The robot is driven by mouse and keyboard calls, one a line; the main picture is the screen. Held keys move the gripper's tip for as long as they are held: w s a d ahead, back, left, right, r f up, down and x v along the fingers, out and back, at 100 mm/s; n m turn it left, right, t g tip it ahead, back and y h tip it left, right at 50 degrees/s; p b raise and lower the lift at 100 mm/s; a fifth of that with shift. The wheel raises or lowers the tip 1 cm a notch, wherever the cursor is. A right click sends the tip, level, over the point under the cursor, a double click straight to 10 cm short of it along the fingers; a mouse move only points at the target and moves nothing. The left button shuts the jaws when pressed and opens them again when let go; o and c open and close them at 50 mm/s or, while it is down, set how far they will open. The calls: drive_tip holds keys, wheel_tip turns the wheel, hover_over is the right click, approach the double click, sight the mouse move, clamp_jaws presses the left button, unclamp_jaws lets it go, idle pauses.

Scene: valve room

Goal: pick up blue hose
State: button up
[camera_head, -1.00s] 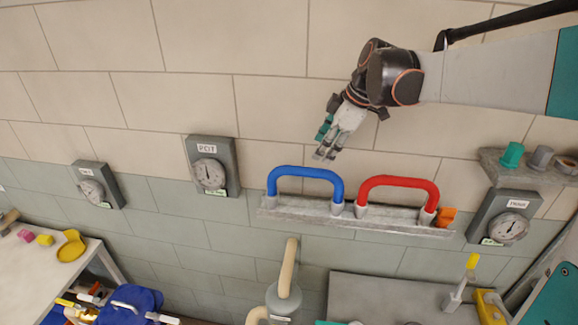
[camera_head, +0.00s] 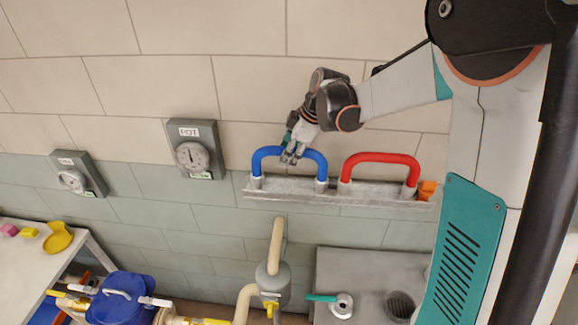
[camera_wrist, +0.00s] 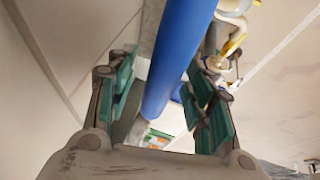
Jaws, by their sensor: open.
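The blue hose (camera_head: 268,151) is an arched tube with grey ends. It stands upright on a grey wall shelf (camera_head: 280,194). My gripper (camera_head: 292,156) is at the top of the arch, with its fingers pointing down. In the wrist view the blue hose (camera_wrist: 178,55) runs between the two teal-lined fingers of my gripper (camera_wrist: 165,105). The fingers stand apart on either side of it, with gaps showing. The middle of the arch top is partly hidden behind my fingers in the head view.
A red hose (camera_head: 382,158) stands on the same shelf to the right, with an orange piece (camera_head: 427,190) beside it. Gauges (camera_head: 193,155) are on the wall at left. A pipe (camera_head: 276,245) rises below the shelf. The wall above is clear.

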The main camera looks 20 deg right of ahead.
drive_tip(key=shift+f, duration=0.15)
clamp_jaws()
drive_tip(key=shift+a, duration=0.1)
